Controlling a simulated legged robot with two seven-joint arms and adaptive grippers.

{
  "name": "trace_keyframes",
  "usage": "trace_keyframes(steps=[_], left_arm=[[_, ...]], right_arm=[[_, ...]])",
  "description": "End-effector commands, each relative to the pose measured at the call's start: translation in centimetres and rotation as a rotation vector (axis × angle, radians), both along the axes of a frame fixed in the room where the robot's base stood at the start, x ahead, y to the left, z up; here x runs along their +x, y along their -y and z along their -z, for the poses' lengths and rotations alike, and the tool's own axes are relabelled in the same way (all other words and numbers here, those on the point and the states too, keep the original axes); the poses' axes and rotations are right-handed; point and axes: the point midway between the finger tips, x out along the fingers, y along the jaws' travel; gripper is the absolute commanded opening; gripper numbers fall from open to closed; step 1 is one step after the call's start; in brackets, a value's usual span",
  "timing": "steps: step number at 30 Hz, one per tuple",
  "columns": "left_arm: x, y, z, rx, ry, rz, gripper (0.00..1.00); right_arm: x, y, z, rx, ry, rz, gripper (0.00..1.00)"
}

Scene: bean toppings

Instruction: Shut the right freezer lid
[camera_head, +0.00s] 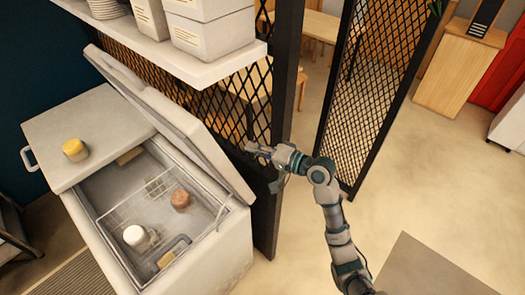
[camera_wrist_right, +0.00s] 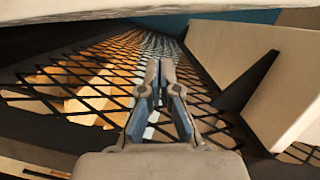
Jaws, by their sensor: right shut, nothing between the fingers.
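The white chest freezer (camera_head: 232,250) stands at the left of the head view. Its right lid (camera_head: 175,115) is raised and leans back toward the black mesh partition. The right half of the freezer is open, with a wire basket and a few tubs inside. My right gripper (camera_head: 256,148) is shut and empty, beyond the lid's upper right edge and in front of the mesh. In the right wrist view the gripper (camera_wrist_right: 160,68) points along the mesh, and the pale panel to its right seems to be the lid (camera_wrist_right: 260,70). My left gripper is not in view.
The freezer's left lid (camera_head: 85,130) is down, with a yellow-topped jar (camera_head: 75,150) on it. A white shelf (camera_head: 190,62) with boxes hangs above the raised lid. The black mesh partition (camera_head: 262,85) stands close behind. Open floor lies to the right.

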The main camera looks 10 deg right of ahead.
Motion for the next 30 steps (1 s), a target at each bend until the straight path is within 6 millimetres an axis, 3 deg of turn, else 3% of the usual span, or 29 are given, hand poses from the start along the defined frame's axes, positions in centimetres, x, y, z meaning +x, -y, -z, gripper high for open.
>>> trace_keyframes(steps=[4,12,30], left_arm=[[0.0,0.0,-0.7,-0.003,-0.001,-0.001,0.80],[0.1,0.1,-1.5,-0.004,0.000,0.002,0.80],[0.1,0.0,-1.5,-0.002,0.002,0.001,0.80]], right_arm=[[1.9,-2.6,0.0,0.000,0.000,-0.001,0.00],[-0.1,-5.4,1.2,-0.004,0.000,0.000,0.00],[-0.5,-5.7,1.6,-0.017,0.009,0.000,0.00]])
